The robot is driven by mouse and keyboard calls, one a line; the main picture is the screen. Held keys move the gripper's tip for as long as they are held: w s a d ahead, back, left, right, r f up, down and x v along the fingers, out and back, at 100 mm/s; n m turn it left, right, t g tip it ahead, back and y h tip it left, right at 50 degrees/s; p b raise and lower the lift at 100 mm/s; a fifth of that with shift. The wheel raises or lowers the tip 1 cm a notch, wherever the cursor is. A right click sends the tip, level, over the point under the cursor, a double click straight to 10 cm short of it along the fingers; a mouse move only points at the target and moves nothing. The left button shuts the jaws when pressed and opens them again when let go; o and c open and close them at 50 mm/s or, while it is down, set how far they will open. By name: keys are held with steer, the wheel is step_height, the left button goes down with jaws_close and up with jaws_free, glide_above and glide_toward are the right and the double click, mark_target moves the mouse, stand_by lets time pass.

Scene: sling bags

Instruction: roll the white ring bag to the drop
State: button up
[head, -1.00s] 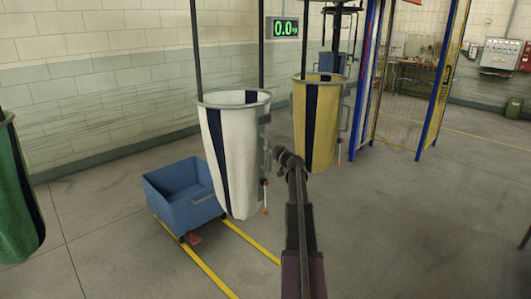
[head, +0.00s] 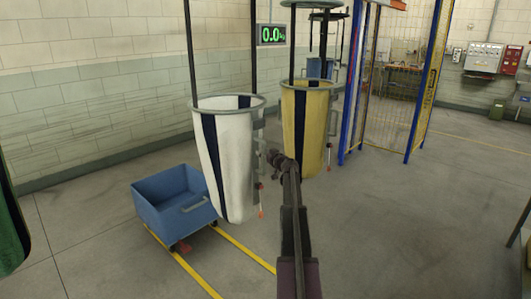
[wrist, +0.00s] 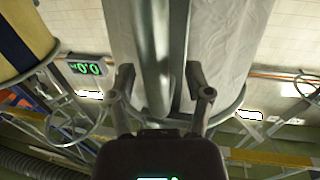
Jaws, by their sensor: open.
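The white ring bag (head: 233,165), with a dark blue stripe and a grey ring at its top, hangs from dark straps near the middle of the head view. A grey handle (head: 260,135) runs down its right side. My gripper (head: 272,157) is at the bag's right side by this handle. In the wrist view the open gripper (wrist: 160,80) has one finger on each side of the grey handle bar (wrist: 153,50), with gaps visible on both sides. The white bag (wrist: 225,45) fills the space behind it. The drop cannot be made out for certain.
A blue cart (head: 175,200) stands on yellow floor lines, just left of the white bag. A yellow bag (head: 306,130) hangs close on the right, and a green bag (head: 10,235) at the left edge. Blue posts (head: 417,85) stand farther right. Floor at front right is clear.

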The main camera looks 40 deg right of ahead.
steer(key=s+a, duration=0.1)
steer(key=s, duration=1.1)
steer(key=shift+a, duration=0.35)
stand_by(0.9)
